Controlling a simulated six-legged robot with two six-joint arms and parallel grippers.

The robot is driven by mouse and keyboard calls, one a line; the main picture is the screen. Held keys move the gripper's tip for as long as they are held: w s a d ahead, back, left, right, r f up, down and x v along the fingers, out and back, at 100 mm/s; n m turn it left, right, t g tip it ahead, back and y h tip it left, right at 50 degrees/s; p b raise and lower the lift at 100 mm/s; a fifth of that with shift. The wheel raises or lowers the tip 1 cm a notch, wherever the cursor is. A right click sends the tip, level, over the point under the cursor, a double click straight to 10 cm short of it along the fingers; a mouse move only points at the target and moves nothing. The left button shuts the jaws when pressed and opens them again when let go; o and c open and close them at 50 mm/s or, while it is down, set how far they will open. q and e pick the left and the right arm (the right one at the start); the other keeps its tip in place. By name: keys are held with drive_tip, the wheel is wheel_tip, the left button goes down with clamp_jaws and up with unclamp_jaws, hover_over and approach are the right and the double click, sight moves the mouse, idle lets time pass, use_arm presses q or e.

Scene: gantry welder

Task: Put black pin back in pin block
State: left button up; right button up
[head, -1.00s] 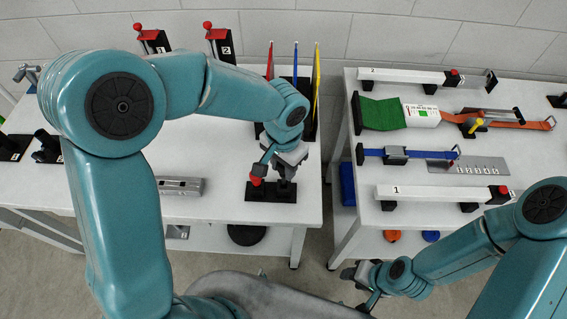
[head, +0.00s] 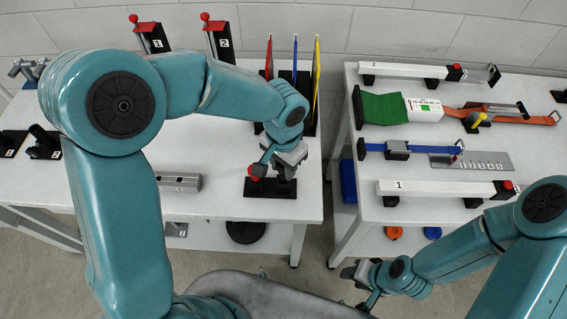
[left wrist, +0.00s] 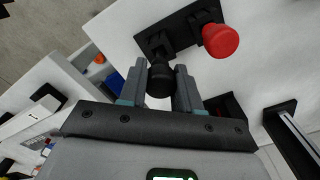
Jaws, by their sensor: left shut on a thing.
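The black pin block (head: 271,193) lies near the front right of the left table. A pin with a red knob (head: 255,172) stands at its left part. My left gripper (head: 287,171) is over the right part of the block, shut on the black pin (left wrist: 160,80). In the left wrist view the pin's round black head sits between the two fingers, with the red knob (left wrist: 221,41) and the block (left wrist: 160,42) beyond. The pin's lower end is hidden, so I cannot tell whether it is in the block. My right gripper (head: 362,284) is low, in front of the gap between the tables.
A grey metal part (head: 181,182) lies left of the block. Red, blue and yellow upright pieces (head: 295,75) stand behind my left gripper. Red-knobbed levers (head: 216,36) stand at the back. The right table (head: 405,165) carries straps and white bars.

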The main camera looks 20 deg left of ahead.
use_arm(q)
drive_tip(key=shift+f+b, duration=1.05)
drive_tip(key=shift+f, duration=0.3)
drive_tip(key=o, duration=1.1)
drive_tip(key=shift+r, duration=0.15)
drive_tip(key=shift+r, duration=0.15)
wheel_tip(320, 180, up, 16)
drive_tip(key=shift+r, duration=0.1)
drive_tip(key=shift+s, duration=0.15)
